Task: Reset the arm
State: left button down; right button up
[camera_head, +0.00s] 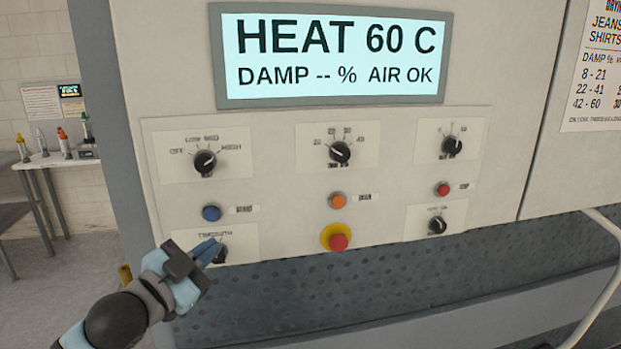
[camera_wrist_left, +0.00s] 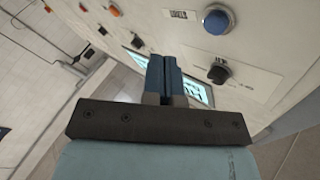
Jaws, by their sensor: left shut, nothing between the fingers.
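My left gripper (camera_head: 213,248) reaches in from the lower left in the head view. Its blue fingers are shut and empty, and they also show together in the left wrist view (camera_wrist_left: 164,72). In the head view the fingertips overlap the lower left black knob (camera_head: 222,254) and partly hide it. In the left wrist view this knob (camera_wrist_left: 217,72) stands apart, to the right of the fingers. The blue button (camera_head: 211,213) is just above the fingertips in the head view. My right gripper is in neither view.
The grey panel (camera_head: 270,185) carries several knobs, an orange button (camera_head: 338,200), a red button (camera_head: 442,189) and a red emergency knob (camera_head: 338,242) on yellow. The display (camera_head: 335,55) reads HEAT 60 C. A dark perforated surface (camera_head: 400,280) lies below. A side table (camera_head: 60,160) with bottles stands left.

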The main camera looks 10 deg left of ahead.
pick_arm(q)
jog(key=s+f+n+g+y, duration=0.1)
jog(key=s+f+n+y, duration=0.15)
jog(key=f, duration=0.95)
jog(key=s+f+n+g+y, duration=0.1)
jog(key=s+f+n+g, duration=0.15)
jog(key=f, duration=0.85)
jog(key=s+d+f+n+g+y, duration=0.2)
jog(key=s+f+n+g, duration=0.1)
jog(key=s+f, duration=1.4)
notch_tip(320, 180, down, 3)
jog(key=shift+s+f+n, duration=0.2)
jog(key=shift+s+n, duration=0.15)
jog(key=shift+n, duration=0.25)
